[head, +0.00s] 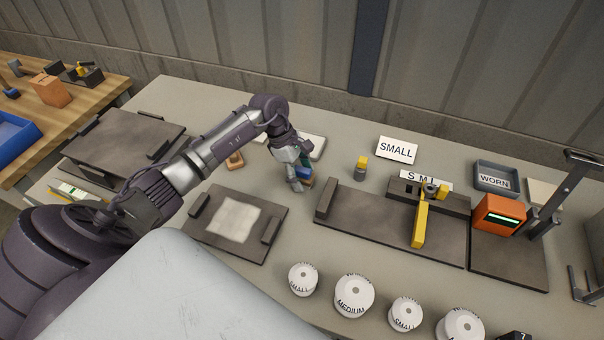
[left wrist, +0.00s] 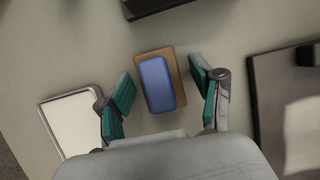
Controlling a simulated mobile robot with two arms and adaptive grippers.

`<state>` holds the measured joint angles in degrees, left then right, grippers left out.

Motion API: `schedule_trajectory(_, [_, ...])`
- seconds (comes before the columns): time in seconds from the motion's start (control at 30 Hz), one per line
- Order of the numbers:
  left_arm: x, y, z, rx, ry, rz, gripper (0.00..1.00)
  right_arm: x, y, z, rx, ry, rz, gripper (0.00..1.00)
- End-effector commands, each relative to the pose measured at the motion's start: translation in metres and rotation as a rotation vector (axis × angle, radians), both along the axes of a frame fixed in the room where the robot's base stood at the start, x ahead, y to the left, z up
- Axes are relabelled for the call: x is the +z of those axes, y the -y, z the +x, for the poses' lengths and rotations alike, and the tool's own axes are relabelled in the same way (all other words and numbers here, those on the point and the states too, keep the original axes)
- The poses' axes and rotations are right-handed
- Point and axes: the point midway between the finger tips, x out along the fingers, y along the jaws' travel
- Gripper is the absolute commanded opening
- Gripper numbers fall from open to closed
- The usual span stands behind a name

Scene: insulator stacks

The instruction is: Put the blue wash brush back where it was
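The blue wash brush (left wrist: 158,84) lies on a slightly larger flat brown piece (left wrist: 178,60) in the left wrist view; I cannot tell whether that piece is part of the brush. My left gripper (head: 297,172) is low over the grey table, behind the mat with the white cloth. In the left wrist view its teal-padded fingers (left wrist: 162,93) are spread on either side of the brush, with gaps on both sides. My right gripper is in neither view.
A white-topped tray (left wrist: 75,122) lies close to the left finger. A dark mat with a pale cloth (head: 234,219) is in front of the gripper. A dark fixture board (head: 375,226) stands to the right. Several white insulators (head: 354,295) line the front edge.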

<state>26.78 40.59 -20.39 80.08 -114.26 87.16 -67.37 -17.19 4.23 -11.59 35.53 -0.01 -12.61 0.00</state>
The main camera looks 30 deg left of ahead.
Motion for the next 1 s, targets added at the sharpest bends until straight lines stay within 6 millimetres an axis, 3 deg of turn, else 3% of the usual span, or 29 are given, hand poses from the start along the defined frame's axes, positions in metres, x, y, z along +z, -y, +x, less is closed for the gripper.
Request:
schedule_trajectory(0.3, [0.009,-0.003,0.000,0.001,0.004,0.002,0.66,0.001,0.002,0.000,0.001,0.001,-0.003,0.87])
schedule_trajectory(0.73, [0.088,-0.036,-0.008,0.002,0.004,0.004,0.66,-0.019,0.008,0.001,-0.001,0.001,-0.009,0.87])
schedule_trajectory(1.0, [0.112,-0.045,-0.010,0.000,0.000,0.001,0.66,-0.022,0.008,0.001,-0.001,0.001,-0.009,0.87])
